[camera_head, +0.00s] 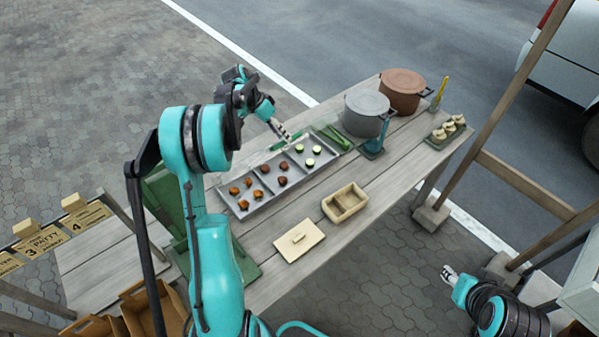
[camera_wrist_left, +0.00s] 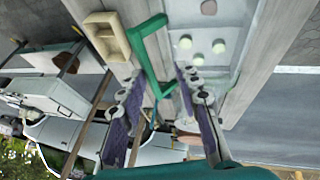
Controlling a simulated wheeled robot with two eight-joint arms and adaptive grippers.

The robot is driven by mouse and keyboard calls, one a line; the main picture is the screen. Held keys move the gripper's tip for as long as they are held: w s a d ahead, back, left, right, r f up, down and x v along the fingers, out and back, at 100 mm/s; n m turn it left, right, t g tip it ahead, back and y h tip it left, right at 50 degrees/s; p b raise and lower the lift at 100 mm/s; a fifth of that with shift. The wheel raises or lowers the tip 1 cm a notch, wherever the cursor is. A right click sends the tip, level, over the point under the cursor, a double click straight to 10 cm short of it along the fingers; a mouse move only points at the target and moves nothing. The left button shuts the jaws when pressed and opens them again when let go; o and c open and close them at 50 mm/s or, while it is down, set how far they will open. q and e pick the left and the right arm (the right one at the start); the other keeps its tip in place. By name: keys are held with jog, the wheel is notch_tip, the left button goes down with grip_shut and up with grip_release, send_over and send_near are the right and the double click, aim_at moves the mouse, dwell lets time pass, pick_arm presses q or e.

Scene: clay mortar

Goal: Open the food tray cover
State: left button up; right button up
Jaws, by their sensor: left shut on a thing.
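The food tray (camera_head: 245,212) is a grey divided tray on the wooden table, holding brown pieces and pale green slices. In the head view my left gripper (camera_head: 286,136) is over the tray's far edge, beside a thin green bar (camera_head: 291,141). In the left wrist view my left gripper (camera_wrist_left: 157,88) is shut on the bent green bar (camera_wrist_left: 150,55), which looks like a handle. The tray (camera_wrist_left: 222,45) lies beyond it.
A grey pot (camera_head: 366,112) and brown pot (camera_head: 403,88) stand at the table's far end. A small wooden box (camera_head: 345,203) and pale lid (camera_head: 299,240) lie in front of the tray. Pale buns (camera_head: 448,129) sit at the right end.

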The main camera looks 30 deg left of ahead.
pick_arm(q)
jog(key=s+d+f+b, duration=0.2)
jog(key=d+f+b, duration=0.3)
jog(key=f, duration=0.6)
jog(key=shift+s+d+f+b, duration=0.2)
jog(key=shift+s+d+b, duration=0.2)
jog(key=shift+d, duration=0.6)
jog(key=shift+s, duration=0.1)
jog(key=shift+d+r, duration=0.1)
